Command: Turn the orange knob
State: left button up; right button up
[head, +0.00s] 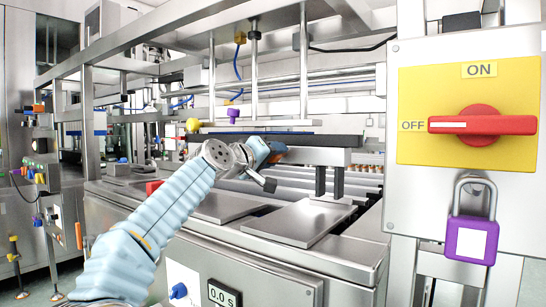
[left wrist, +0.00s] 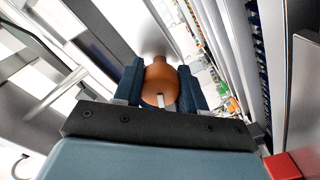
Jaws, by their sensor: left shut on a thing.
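The round orange knob (left wrist: 158,82) sits between the two dark blue fingers of my left gripper (left wrist: 160,90) in the left wrist view. The fingers are closed against its two sides. A pale bar mark shows on the near face of the knob. In the head view my left arm reaches from the lower left to the machine's middle, and the left gripper (head: 270,154) is at the metal beam there. The knob is mostly hidden by the gripper in that view. My right gripper is in neither view.
A yellow panel (head: 420,90) with a red rotary switch (head: 482,125) and a purple padlock (head: 471,238) stands at the right. Yellow (head: 193,125) and purple (head: 233,113) knobs are near the beam. A blue knob (head: 179,291) and a display (head: 222,294) are below.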

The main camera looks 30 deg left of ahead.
pick_arm(q)
jog(key=shift+w+d+f, duration=0.1)
jog(key=shift+d+f, duration=0.1)
jog(key=shift+f, duration=0.15)
jog(key=o, duration=0.9)
jog(key=shift+o, duration=0.8)
jog(key=shift+r, duration=0.2)
jog(key=shift+a, duration=0.1)
jog(key=shift+s, duration=0.5)
jog(key=s+a+b, duration=0.1)
jog(key=s+b, duration=0.2)
jog(key=s, duration=1)
